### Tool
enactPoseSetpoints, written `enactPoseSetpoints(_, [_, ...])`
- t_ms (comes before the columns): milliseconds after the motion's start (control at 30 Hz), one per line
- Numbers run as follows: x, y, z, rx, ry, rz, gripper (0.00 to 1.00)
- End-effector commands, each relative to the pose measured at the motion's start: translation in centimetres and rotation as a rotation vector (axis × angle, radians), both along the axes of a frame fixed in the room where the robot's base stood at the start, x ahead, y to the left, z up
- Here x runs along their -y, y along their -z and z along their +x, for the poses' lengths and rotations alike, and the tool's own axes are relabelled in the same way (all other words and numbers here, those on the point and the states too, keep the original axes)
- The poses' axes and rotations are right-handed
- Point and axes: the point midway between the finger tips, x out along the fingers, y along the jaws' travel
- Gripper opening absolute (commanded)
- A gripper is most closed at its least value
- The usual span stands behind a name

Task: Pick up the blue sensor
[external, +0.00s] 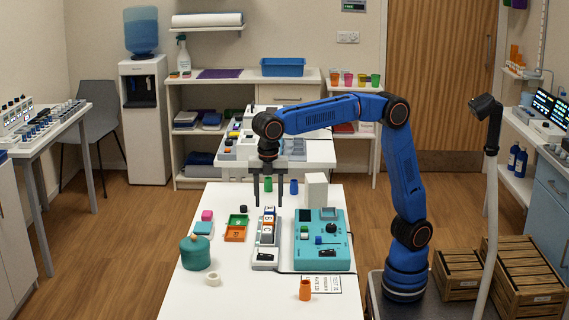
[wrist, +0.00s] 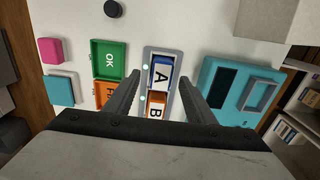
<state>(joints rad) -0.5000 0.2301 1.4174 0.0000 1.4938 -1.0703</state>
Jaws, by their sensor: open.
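A sensor block with a blue body and a white face marked A (wrist: 161,73) sits in a grey rack (wrist: 149,50) in the wrist view. A similar orange block marked B (wrist: 156,104) sits beside it in the same rack. In the external view the rack (external: 264,258) stands on the white table. My gripper (external: 268,198) is open and empty, pointing down above the rack's far end. In the wrist view the fingers of my gripper (wrist: 160,82) lie either side of the rack, with the A block between them in the picture. The B block is partly hidden by my gripper.
A green tray (external: 238,219) and an orange tray (external: 235,234) lie left of the rack. A teal device (external: 341,258) is close on the right, with a white box (external: 315,190) behind it. A teal pot (external: 195,253) stands front left.

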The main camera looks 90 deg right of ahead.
Motion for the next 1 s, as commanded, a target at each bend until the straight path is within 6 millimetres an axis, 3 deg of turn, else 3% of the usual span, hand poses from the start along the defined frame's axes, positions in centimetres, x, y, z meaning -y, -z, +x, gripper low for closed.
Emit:
enactPoseSetpoints(200, [-0.2,2.7,-0.3,-0.001,0.0,-0.001,0.5])
enactPoseSetpoints(533, [-0.2,3.2,-0.3,0.0,0.0,0.0,0.5])
enactPoseSetpoints(733, [-0.2,3.2,-0.3,0.0,0.0,0.0,0.04])
enactPoseSetpoints(1000, [-0.2,3.1,-0.3,0.0,0.0,0.0,0.04])
